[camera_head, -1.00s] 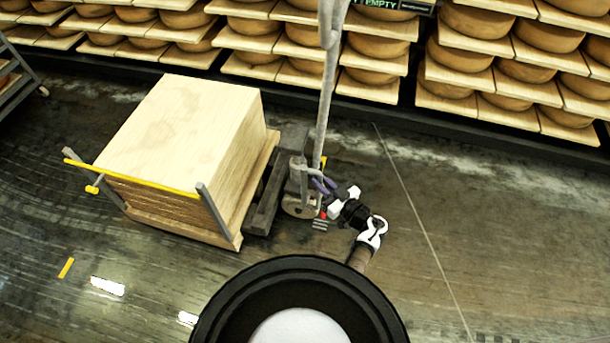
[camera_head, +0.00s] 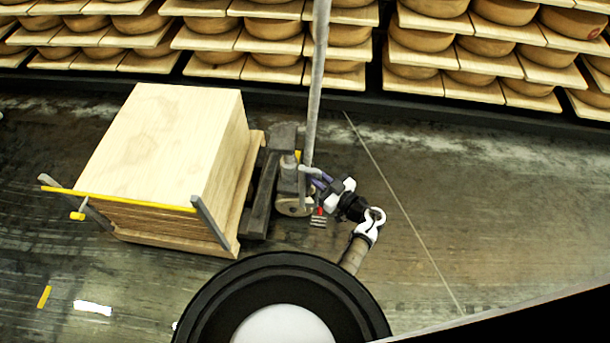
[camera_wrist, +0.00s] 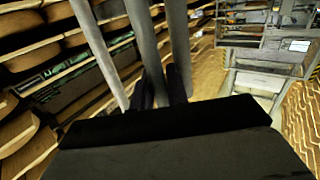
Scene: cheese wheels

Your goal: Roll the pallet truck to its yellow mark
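The pallet truck (camera_head: 289,190) stands on the dark floor, its forks running left under a loaded wooden pallet (camera_head: 232,244). A tall grey steering bar (camera_head: 318,85) rises from it. My gripper (camera_head: 312,180) is at the truck's upright, at the lower part of the bar. In the wrist view, my gripper's dark fingers (camera_wrist: 162,90) close around a grey bar (camera_wrist: 147,45); their contact is partly hidden by the gripper body. A short yellow strip (camera_head: 44,297) lies on the floor at the lower left. A small yellow patch (camera_head: 298,155) shows behind the truck, partly hidden.
Shelves of cheese wheels (camera_head: 270,42) line the back. A pale wooden block (camera_head: 165,135) sits on the pallet, with a yellow-barred frame (camera_head: 118,193) at its front left. Floor (camera_head: 450,210) to the right is clear. A dark slanted edge (camera_head: 530,325) cuts the lower right.

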